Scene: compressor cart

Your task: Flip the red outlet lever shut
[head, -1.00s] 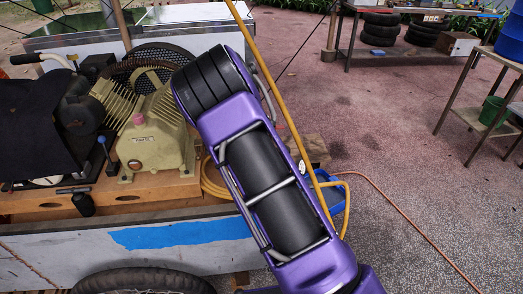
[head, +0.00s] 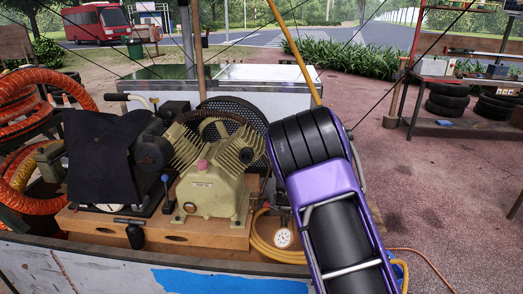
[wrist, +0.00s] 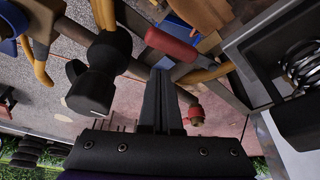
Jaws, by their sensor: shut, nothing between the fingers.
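The red outlet lever (wrist: 171,46) shows in the wrist view as a red sleeve lying slantwise, just beyond my fingertips. My gripper (wrist: 160,74) is shut and empty, its black fingers side by side with their tips close below the lever. I cannot tell whether they touch it. A small red knob-like part (wrist: 196,114) sits right of the fingers. In the head view, my purple arm hides the lever and my gripper.
A black round fitting (wrist: 98,80) stands left of the fingers in the wrist view. In the head view, a gauge (head: 283,238) and yellow hose (head: 262,238) lie left of my arm, beside the beige compressor (head: 212,190). Open paving (head: 440,190) is at right.

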